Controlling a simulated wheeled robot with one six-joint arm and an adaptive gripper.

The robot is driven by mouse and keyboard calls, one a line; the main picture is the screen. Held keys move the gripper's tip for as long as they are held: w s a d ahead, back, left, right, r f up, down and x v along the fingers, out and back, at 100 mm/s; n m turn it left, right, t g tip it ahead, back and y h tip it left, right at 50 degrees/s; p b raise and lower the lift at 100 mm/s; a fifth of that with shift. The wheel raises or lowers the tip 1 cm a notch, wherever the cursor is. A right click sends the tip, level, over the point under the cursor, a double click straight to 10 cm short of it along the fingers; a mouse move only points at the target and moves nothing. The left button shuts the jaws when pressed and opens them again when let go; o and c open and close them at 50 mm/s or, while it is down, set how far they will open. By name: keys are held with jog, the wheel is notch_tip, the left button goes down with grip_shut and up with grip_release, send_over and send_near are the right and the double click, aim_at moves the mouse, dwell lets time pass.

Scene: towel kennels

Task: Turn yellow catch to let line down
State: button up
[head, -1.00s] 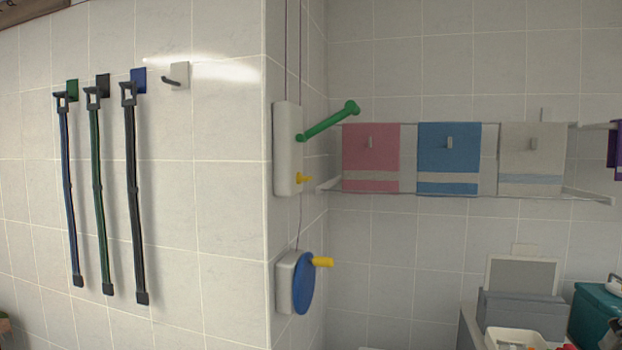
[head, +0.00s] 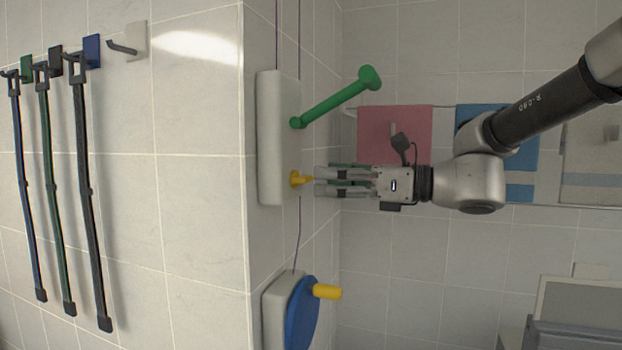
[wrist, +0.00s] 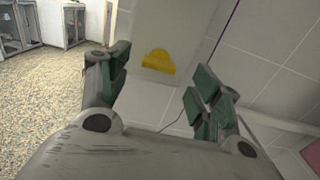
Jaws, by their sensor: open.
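The yellow catch (head: 300,180) sticks out from the lower part of a white wall box (head: 280,150). In the wrist view the catch (wrist: 159,62) shows ahead, between and beyond the two fingers. My gripper (head: 318,181) comes from the right at the catch's height, its fingertips just short of it in the head view. In the wrist view my gripper (wrist: 160,85) is open and empty, with dark green finger pads apart. A purple line (head: 299,45) runs up from the box, and a thin line (head: 298,235) runs down below it.
A green crank handle (head: 335,97) juts right from the box above the catch. Below is a blue wheel (head: 303,315) with a yellow knob (head: 327,292). A pink towel (head: 375,125) and a blue towel (head: 525,125) hang behind my arm. Several straps (head: 85,180) hang at left.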

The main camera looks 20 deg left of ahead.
aim_at(310, 178)
jog(key=shift+w+a, duration=0.15)
jog(key=shift+a, duration=2.1)
jog(key=c, duration=1)
